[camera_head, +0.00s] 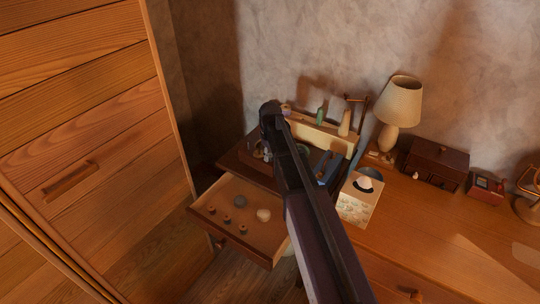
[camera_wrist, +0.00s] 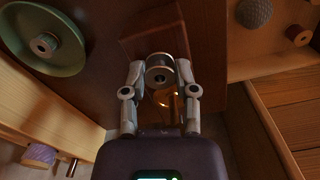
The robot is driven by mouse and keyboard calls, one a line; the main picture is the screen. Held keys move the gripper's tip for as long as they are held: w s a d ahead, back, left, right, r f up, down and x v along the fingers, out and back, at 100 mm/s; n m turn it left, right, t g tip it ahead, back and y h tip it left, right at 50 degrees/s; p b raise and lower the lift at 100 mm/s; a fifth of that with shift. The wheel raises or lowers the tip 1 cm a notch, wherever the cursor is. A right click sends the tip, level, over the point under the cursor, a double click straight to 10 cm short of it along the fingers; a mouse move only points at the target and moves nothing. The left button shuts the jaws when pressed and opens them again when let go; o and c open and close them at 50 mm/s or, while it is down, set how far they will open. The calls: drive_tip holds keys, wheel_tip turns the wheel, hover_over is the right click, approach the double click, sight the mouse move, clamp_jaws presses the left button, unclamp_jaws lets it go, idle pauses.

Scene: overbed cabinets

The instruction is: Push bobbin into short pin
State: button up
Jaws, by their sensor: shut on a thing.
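In the wrist view my gripper (camera_wrist: 160,76) is shut on a bobbin (camera_wrist: 160,62), a small greyish metal-looking spool with a dark central hole. The bobbin sits between the fingertips, above a dark brown wooden surface. A purple spool (camera_wrist: 40,154) sits on wood at the lower left, and a thin peg (camera_wrist: 72,168) shows beside it. I cannot tell whether this peg is the short pin. Another small spool-like piece (camera_wrist: 43,44) lies in a round green dish (camera_wrist: 70,58) at the upper left. In the head view my arm hides much of the work area.
An open drawer (camera_head: 204,209) holds a grey ball (camera_head: 224,197), a pale ball (camera_head: 263,215) and several small spools. A tissue box (camera_head: 355,210), a lamp (camera_head: 400,103) and a dark wooden box (camera_head: 436,163) stand on the right. A tall wooden cabinet (camera_head: 95,130) stands at the left.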

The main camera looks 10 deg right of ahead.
drive_tip(key=shift+f, duration=0.1)
drive_tip(key=o, duration=1)
wheel_tip(320, 180, up, 10)
drive_tip(key=p, duration=0.9)
drive_tip(key=shift+f, duration=0.2)
idle(0.3)
